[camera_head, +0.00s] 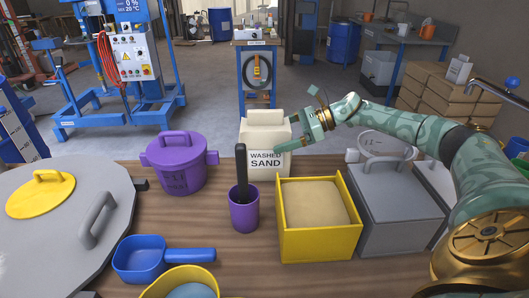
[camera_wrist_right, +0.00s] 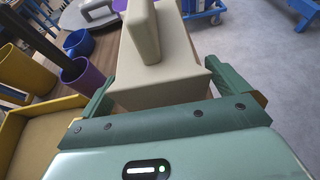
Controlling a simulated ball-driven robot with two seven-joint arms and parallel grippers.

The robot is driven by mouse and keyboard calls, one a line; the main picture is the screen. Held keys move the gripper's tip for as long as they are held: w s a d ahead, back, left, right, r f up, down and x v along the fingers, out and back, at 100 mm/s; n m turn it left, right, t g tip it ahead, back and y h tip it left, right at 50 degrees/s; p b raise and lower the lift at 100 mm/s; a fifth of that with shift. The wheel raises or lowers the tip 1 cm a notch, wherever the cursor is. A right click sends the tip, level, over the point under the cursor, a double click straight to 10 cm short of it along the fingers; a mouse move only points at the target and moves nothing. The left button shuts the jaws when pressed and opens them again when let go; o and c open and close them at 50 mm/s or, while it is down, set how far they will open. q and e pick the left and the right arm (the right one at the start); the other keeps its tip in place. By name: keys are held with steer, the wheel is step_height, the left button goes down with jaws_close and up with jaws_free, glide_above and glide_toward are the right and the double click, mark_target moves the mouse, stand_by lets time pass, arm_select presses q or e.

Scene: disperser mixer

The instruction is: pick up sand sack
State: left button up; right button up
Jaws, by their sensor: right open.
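The sand sack (camera_head: 265,143) is cream-coloured, stands upright at the table's back edge and reads "WASHED SAND". My right gripper (camera_head: 298,124) is at the sack's upper right side, with its arm coming in from the right. In the right wrist view, the sack (camera_wrist_right: 165,60) fills the space between the open green fingers of the gripper (camera_wrist_right: 162,78). I cannot tell whether the fingers touch it. My left gripper is not in view.
A purple lidded pot (camera_head: 179,165) and a purple cup (camera_head: 243,211) with a black handle stand left of the sack. A yellow box of sand (camera_head: 318,243) is in front, with a grey lidded box (camera_head: 398,205) right of it. A blue scoop (camera_head: 142,258) lies front left.

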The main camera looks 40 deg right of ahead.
steer(key=x, duration=0.2)
steer(key=shift+w+a+f, duration=0.15)
steer(key=shift+w+f, duration=0.1)
steer(key=shift+w, duration=0.05)
steer(key=c, duration=1)
steer(key=shift+r, duration=0.2)
steer(key=c, duration=0.3)
